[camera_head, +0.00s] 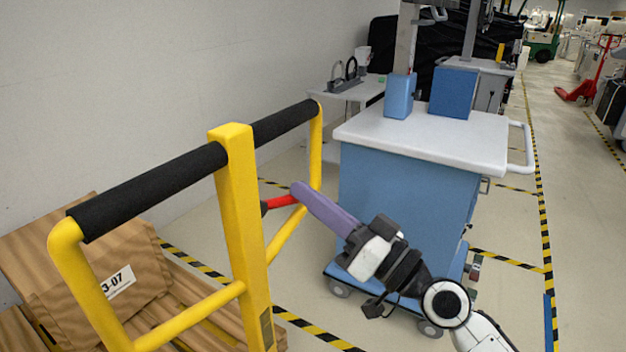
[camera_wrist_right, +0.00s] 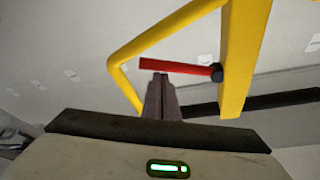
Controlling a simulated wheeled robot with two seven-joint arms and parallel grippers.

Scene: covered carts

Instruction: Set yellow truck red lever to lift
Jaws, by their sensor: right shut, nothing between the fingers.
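The yellow truck handle frame (camera_head: 236,215) stands at the left in the head view, with a black grip along its top bar. The red lever (camera_head: 283,201) sticks out from the central yellow post toward the right. It also shows in the right wrist view (camera_wrist_right: 178,67), joined to the post by a dark pivot. My right gripper (camera_head: 299,189) is shut and empty, its purple fingers at the lever's free end. In the right wrist view the fingertips (camera_wrist_right: 160,76) are just by the lever; I cannot tell whether they touch. My left gripper is not in view.
A blue cart (camera_head: 408,200) with a white top stands behind my right arm. Brown boxes (camera_head: 85,262) lie at the lower left behind the yellow frame. A white wall runs along the left. Open floor (camera_head: 505,210) lies right of the cart.

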